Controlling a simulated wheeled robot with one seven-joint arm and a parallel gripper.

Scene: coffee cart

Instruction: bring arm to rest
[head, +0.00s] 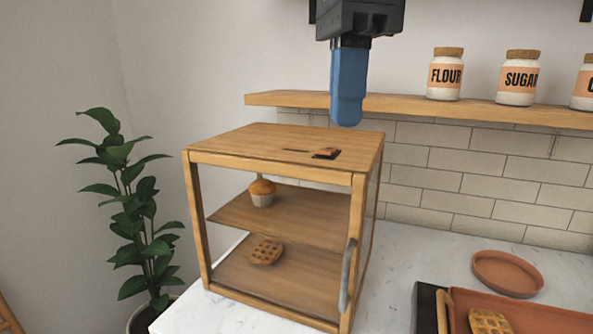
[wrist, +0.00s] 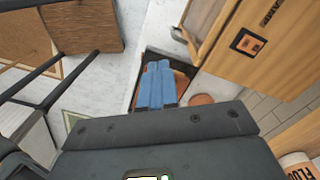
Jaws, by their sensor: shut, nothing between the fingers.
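My gripper (head: 347,112) hangs pointing down above the right side of the wooden display case in the head view. Its blue fingers are together, with nothing between them. The fingers also show in the wrist view (wrist: 157,103), pressed side by side over the counter area. The wooden case (head: 270,139) stands on the marble counter. A muffin (head: 262,192) sits on its upper shelf and a waffle-like pastry (head: 266,251) on its lower level. A grey handle (head: 347,275) is at its front right. I cannot tell from these views how far the fingers are above the case top.
A wall shelf (head: 275,99) with flour (head: 445,77) and sugar (head: 518,82) jars runs behind my gripper. An orange tray (head: 540,318) holding a waffle (head: 489,321) and a round terracotta plate (head: 507,272) are at right. A plant (head: 130,215) stands at left. Open counter (head: 410,245) lies between case and tray.

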